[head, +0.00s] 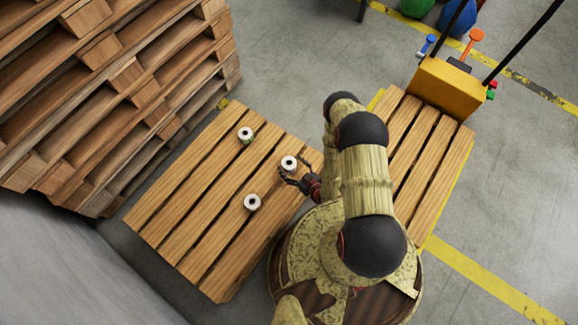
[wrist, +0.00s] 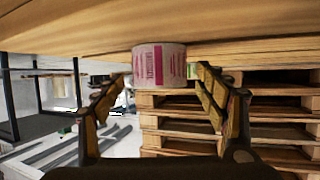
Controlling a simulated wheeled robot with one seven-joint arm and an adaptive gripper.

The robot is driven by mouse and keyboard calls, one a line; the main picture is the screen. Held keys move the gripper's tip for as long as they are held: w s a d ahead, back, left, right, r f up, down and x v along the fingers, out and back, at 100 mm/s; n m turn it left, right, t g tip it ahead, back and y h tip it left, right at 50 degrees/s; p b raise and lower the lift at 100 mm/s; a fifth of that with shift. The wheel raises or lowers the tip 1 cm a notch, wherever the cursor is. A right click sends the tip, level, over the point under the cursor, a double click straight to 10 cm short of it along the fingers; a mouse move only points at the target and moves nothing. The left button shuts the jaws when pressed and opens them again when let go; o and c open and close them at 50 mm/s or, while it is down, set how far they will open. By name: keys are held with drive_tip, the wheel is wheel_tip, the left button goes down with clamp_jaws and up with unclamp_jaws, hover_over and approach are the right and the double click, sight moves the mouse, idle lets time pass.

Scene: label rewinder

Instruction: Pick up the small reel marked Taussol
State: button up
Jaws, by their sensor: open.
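Three small white reels stand on a low wooden pallet (head: 205,165) in the head view: a far reel (head: 246,134), a right reel (head: 289,163) and a near reel (head: 252,202). My gripper (head: 294,174) is open beside the right reel, with its fingers around its near side. In the wrist view, a reel with a pink and white printed label (wrist: 158,66) sits between and beyond the spread fingers of my gripper (wrist: 162,80). Its lettering is too small to read, so I cannot tell whether it is marked Taussol. Part of a greenish-labelled reel (wrist: 192,71) shows behind it.
A tall stack of wooden pallets (head: 120,75) stands close on the left. A yellow pallet truck (head: 447,88) with a slatted wooden load bed is at the right. Grey floor lies beyond the low pallet.

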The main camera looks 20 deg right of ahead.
drive_tip(key=shift+x, duration=0.95)
drive_tip(key=c, duration=0.4)
drive_tip(key=c, duration=0.9)
